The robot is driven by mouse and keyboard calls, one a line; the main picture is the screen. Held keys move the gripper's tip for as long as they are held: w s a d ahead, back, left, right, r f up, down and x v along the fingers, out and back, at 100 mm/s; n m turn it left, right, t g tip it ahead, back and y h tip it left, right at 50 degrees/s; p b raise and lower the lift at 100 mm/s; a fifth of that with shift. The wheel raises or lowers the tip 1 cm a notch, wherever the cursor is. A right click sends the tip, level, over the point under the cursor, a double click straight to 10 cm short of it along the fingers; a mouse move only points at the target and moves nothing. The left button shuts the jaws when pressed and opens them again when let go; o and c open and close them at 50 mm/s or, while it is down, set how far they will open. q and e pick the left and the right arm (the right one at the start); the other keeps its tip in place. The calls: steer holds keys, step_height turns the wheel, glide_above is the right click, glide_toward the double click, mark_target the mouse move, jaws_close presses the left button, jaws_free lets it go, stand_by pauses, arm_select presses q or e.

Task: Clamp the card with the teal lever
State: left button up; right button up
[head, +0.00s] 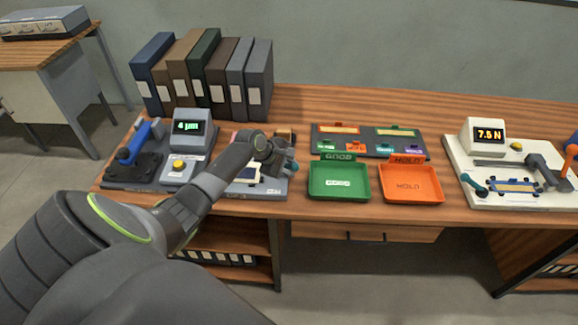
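My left arm reaches in from the lower left, and its gripper (277,160) is over the grey middle station (235,190). The arm and gripper hide much of that station, and I cannot tell whether the fingers are open or shut. A small pale card-like piece (246,175) shows on the station, beneath the wrist. A teal part (293,167), perhaps a lever end, shows beside the gripper; I cannot tell whether they touch. The white right-hand station (510,200) also has a teal lever (474,186), beside a blue-and-tan card-like piece (513,185). My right gripper is out of view.
A station with a blue lever (135,142) and a green display (188,127) stands at the left. A green tray (338,196) and an orange tray (411,198) lie right of the gripper. Binders (205,75) stand behind. Some bare wood lies behind the trays.

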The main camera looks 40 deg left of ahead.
arm_select(q)
steer(key=shift+o, duration=1.3)
steer(key=shift+w+d+r, duration=0.1)
steer(key=shift+d+r, duration=0.05)
steer(key=shift+d, duration=0.1)
steer(key=shift+a, duration=0.2)
steer(key=shift+s+a+r, duration=0.1)
steer(key=shift+s+r, duration=0.1)
steer(key=v, duration=1.6)
steer(key=shift+s+r, duration=0.2)
steer(key=shift+r, duration=0.1)
